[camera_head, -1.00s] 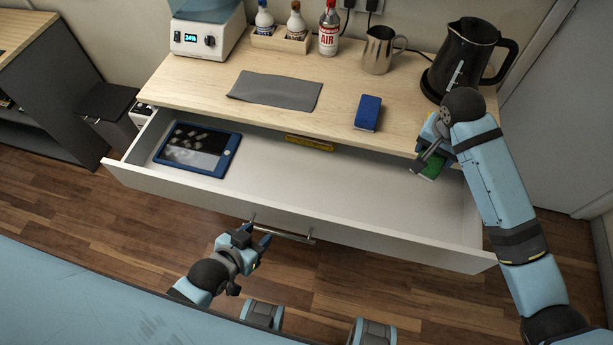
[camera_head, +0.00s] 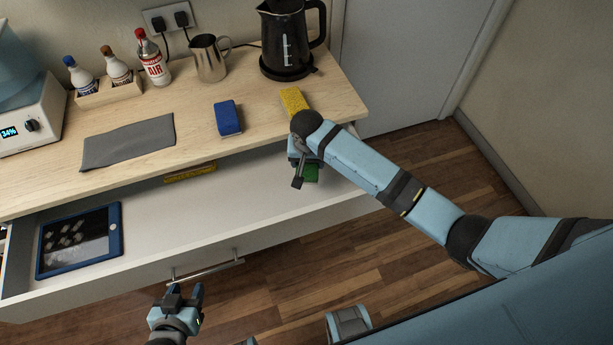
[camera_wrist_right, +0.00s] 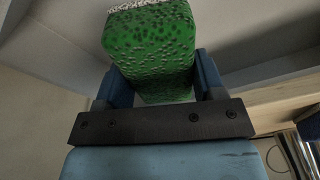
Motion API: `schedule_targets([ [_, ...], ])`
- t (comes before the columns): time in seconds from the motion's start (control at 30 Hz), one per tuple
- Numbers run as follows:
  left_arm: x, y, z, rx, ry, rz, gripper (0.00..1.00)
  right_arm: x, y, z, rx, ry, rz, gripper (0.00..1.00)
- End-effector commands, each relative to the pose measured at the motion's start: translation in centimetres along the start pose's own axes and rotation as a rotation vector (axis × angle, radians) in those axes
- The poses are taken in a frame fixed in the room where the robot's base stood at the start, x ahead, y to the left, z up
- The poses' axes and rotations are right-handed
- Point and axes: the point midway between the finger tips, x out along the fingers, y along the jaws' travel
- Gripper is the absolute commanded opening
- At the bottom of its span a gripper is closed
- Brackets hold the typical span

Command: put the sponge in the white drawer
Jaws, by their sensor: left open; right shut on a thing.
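A green sponge (camera_wrist_right: 150,45) with a pale face is between the two fingers of my right gripper (camera_wrist_right: 152,85) in the right wrist view. I cannot tell if the sponge touches the drawer floor. My left gripper (camera_head: 184,293) is open and empty, in front of the drawer, near its handle (camera_head: 205,271).
A blue tablet (camera_head: 80,241) lies at the drawer's left, and a yellow item (camera_head: 190,173) at its back. On the desk are a grey cloth (camera_head: 128,142), a blue block (camera_head: 228,118), a yellow sponge (camera_head: 293,101) and a black kettle (camera_head: 287,40). The drawer's middle is clear.

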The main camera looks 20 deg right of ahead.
Motion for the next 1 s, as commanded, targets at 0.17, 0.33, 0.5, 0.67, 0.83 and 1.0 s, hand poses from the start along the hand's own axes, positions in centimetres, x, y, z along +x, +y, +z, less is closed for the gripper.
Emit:
schedule_targets([
  [0.17,0.2,0.0,0.4,0.0,-0.003,0.0,0.47,3.6,0.0,0.5,0.001,-0.001,0.002,0.4],
  [0.33,0.2,0.0,0.4,0.0,-0.003,0.0,0.47,4.8,0.0,0.7,0.001,0.001,0.0,0.4],
  [0.5,0.3,0.0,0.6,0.0,-0.002,0.0,0.47,6.7,0.0,1.0,0.001,-0.001,0.002,0.4],
  [0.67,0.3,0.0,0.6,0.0,-0.002,0.0,0.47,8.5,0.0,1.3,0.001,0.0,0.001,0.4],
  [0.83,0.3,0.0,0.5,0.0,0.0,0.0,0.47,8.4,0.0,1.3,0.001,0.001,0.0,0.4],
  [1.0,0.3,0.0,0.5,0.0,0.001,0.001,0.47,8.8,0.0,1.3,0.001,0.0,0.0,0.4],
])
